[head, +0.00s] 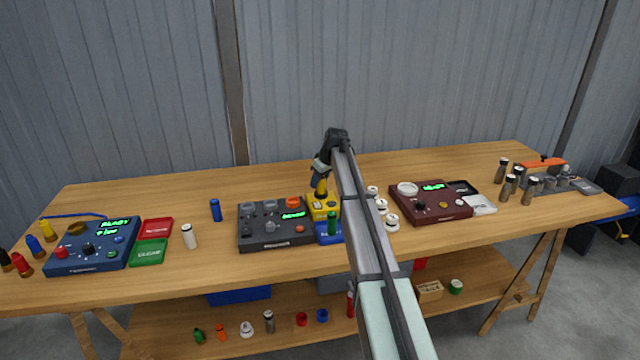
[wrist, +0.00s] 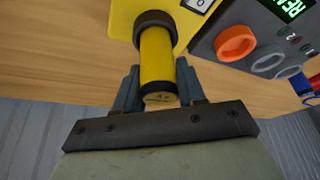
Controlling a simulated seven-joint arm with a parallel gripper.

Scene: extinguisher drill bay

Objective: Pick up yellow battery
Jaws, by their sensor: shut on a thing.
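The yellow battery is a yellow cylinder with a dark collar. In the wrist view the yellow battery (wrist: 157,58) stands between the two fingers of my gripper (wrist: 158,82), which is shut on it. In the head view the battery (head: 320,188) shows below my gripper (head: 320,176), upright over the yellow tray (head: 316,209). The yellow tray (wrist: 122,18) also shows behind the battery's collar in the wrist view. I cannot tell whether the battery touches the tray.
A dark grey control box (head: 275,238) is just left of the yellow tray. A green cylinder (head: 332,224) stands on a blue tray (head: 323,238) in front. White-topped pieces (head: 392,223) and a maroon box (head: 431,208) are to the right. The bench's back strip is clear.

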